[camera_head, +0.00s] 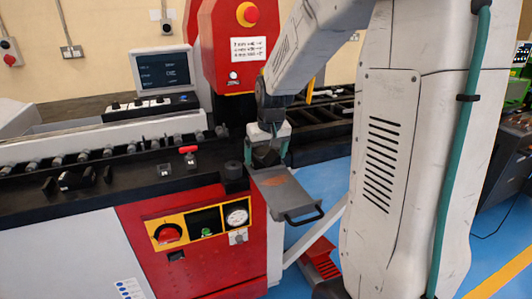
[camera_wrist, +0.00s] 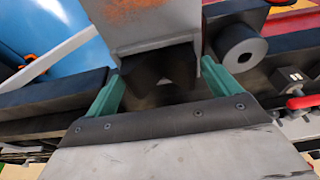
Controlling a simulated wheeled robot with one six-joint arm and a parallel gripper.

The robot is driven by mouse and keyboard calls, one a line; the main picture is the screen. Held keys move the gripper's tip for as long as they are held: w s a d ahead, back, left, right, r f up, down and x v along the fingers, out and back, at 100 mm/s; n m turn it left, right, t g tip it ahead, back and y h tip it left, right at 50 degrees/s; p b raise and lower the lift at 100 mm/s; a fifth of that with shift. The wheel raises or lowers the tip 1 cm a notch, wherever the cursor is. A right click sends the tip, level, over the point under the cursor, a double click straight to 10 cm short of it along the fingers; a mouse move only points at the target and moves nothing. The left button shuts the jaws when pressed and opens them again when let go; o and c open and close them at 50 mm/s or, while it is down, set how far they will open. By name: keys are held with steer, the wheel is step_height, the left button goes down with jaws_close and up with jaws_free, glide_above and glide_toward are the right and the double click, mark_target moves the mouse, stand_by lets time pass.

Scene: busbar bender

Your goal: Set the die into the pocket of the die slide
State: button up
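The die (camera_head: 265,157) is a dark block with a V-shaped notch, seen between my teal fingers. It also shows in the wrist view (camera_wrist: 160,75), partly in shadow. My gripper (camera_head: 267,150) points down with a finger close against each side of the die; it also shows in the wrist view (camera_wrist: 163,88). The die slide (camera_head: 287,194) is a grey metal tray with rusty patches and a dark handle, sticking out from the machine front. It fills the top middle of the wrist view (camera_wrist: 150,28). The die is at its inner end. The pocket is hidden, so I cannot tell whether the die is seated.
A dark round roller (camera_head: 233,172) stands left of the die; it is close by in the wrist view (camera_wrist: 240,50). A red-handled lever (camera_head: 188,152) is farther left.

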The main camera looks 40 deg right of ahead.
mark_target(269, 168)
steer(key=shift+o, duration=0.6)
steer(key=shift+s, duration=0.1)
steer(key=v, duration=0.7)
steer(key=shift+r, duration=0.35)
steer(key=shift+s, duration=0.15)
steer(key=s+a+n, duration=0.1)
steer(key=s+a, duration=0.7)
steer(key=s, duration=0.4)
steer(key=s+a+r+n+g, duration=0.1)
steer(key=s+a+n, duration=0.1)
steer(key=s+a, duration=0.6)
steer(key=shift+s+y, duration=0.4)
steer(key=shift+s, duration=1.75)
